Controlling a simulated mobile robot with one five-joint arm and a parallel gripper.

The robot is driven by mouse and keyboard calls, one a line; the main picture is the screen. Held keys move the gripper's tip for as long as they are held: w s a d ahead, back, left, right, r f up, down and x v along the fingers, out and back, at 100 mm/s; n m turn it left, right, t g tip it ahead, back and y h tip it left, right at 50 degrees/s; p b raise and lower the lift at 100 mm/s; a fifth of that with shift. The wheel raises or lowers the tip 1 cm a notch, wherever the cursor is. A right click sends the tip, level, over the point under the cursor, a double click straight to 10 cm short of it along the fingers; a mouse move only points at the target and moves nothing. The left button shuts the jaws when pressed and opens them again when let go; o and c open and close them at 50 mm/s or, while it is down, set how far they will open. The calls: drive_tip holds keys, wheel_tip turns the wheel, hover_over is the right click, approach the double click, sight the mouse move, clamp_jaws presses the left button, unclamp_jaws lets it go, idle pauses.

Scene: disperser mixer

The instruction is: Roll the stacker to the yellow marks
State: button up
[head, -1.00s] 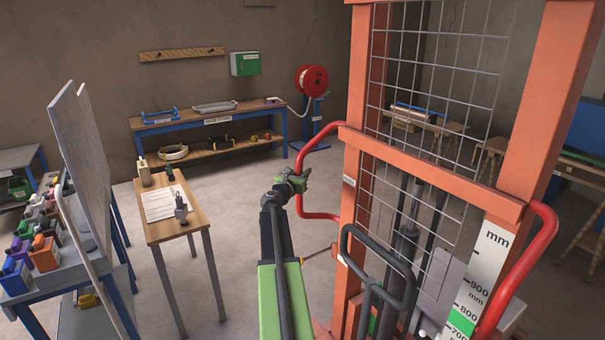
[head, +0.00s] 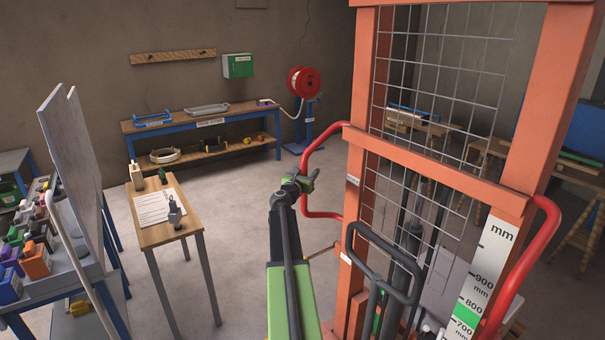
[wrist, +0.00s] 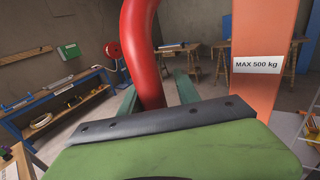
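The stacker (head: 435,168) stands close in front of me on the right in the head view. It has an orange frame, a wire mesh, red side handles and a millimetre scale (head: 484,280). My gripper (head: 303,183) is at its left red handle (head: 320,214). In the wrist view the red handle (wrist: 145,50) runs between the green fingers of my gripper (wrist: 157,92), which look closed around it. An orange post (wrist: 262,35) labelled MAX 500 kg is beside it. No yellow floor marks show in either view.
A small wooden table (head: 185,228) with a paper stands left of my arm. A blue workbench (head: 110,285) with coloured bins is at far left. A shelf bench (head: 180,121) and a red reel (head: 303,82) are along the back wall. Grey floor (head: 240,195) between is clear.

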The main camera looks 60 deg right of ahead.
drive_tip(key=shift+o, duration=1)
drive_tip(key=shift+s+a+r, duration=0.15)
drive_tip(key=shift+a, duration=0.05)
drive_tip(key=shift+w+a, duration=0.15)
drive_tip(key=shift+w, duration=0.35)
drive_tip(key=s+a, duration=0.3)
drive_tip(key=a, duration=1.4)
drive_tip(key=shift+s, duration=0.15)
